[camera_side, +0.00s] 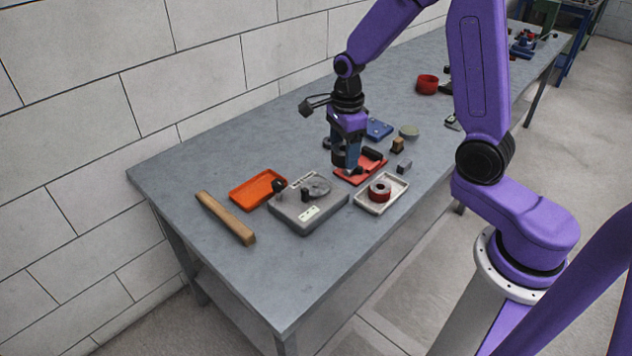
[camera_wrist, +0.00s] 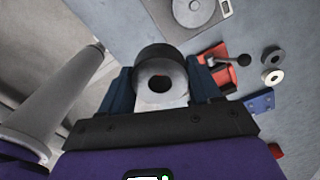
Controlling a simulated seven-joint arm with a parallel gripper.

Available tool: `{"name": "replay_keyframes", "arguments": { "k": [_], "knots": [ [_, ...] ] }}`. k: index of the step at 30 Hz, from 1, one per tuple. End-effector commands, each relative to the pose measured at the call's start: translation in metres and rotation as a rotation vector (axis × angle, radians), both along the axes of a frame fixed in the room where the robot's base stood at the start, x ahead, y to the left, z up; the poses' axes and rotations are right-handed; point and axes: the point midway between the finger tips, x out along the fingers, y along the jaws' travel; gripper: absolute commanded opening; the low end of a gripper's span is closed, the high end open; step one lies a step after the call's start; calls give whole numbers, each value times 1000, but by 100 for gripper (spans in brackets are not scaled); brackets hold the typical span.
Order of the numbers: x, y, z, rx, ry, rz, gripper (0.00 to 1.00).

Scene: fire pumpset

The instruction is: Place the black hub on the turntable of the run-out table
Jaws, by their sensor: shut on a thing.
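My gripper (camera_side: 346,168) is shut on the black hub (camera_wrist: 153,57), a short dark cylinder with a central hole. In the wrist view the hub sits between the blue fingers of my gripper (camera_wrist: 160,80). The run-out table (camera_side: 303,213) is a grey block with a round grey turntable (camera_side: 317,185) on top, left of my gripper. The turntable also shows at the top of the wrist view (camera_wrist: 190,8); its top looks free of any hub.
A pale tray (camera_side: 372,209) with a dark red ring (camera_side: 380,189) stands right of the run-out table. An orange tray (camera_side: 258,190) and wooden bar (camera_side: 226,218) lie left. A blue item (camera_side: 379,129) lies behind.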

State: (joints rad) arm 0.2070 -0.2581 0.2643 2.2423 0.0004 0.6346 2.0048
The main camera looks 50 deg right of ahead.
Motion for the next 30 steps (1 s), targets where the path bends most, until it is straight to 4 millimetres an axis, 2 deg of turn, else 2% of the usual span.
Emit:
{"name": "replay_keyframes", "arguments": {
  "k": [6,10,14,20,30],
  "knots": [
    [-41,10,14,1,-4,5,14],
    [-56,12,16,1,-3,6,14],
    [-60,13,17,0,-2,7,14],
    [-41,14,7,0,2,7,14],
    [12,14,-17,0,0,7,14]
  ]
}}
